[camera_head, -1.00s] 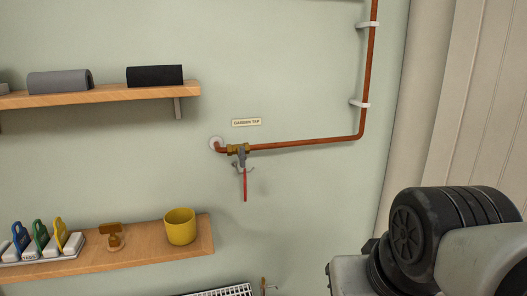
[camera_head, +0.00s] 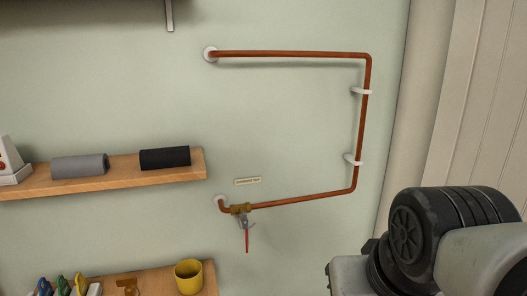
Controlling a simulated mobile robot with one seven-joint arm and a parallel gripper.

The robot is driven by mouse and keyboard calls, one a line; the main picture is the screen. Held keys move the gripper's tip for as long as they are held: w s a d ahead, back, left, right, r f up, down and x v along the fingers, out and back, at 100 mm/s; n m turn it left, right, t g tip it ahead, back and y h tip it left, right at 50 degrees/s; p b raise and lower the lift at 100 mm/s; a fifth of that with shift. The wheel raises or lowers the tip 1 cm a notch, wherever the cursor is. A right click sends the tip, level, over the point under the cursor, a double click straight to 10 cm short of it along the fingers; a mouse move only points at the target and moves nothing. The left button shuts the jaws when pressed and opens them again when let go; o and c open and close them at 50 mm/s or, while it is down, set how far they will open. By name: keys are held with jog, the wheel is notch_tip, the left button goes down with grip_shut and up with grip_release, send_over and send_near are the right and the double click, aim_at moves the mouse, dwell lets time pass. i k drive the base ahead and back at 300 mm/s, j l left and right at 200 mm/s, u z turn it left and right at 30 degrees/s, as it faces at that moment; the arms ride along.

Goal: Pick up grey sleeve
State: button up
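The grey sleeve (camera_head: 80,166) is a short grey roll. It lies on the upper wooden shelf (camera_head: 110,180) at the left of the head view. A similar black sleeve (camera_head: 164,158) lies to its right on the same shelf, a small gap apart. Part of my arm shows at the lower right, far from the shelf. My gripper is outside the view.
A copper pipe (camera_head: 290,55) with white clips runs on the wall right of the shelf, down to a tap with a red lever (camera_head: 247,240). A white and red object (camera_head: 10,160) stands left of the grey sleeve. A lower shelf holds a yellow mug (camera_head: 188,277).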

aim_at(63, 168)
jog(key=j+u, duration=0.1)
jog(key=u, duration=0.65)
jog(key=i+j+u, duration=0.1)
jog(key=u, duration=0.7)
jog(key=z, duration=1.7)
jog(key=j+u, duration=0.1)
jog(key=u, duration=1.6)
jog(key=i+j+z, duration=0.1)
jog(key=j, duration=0.45)
jog(key=i+j, duration=0.1)
jog(key=j, duration=0.45)
jog(key=i+j+z, duration=0.15)
jog(key=j, duration=0.4)
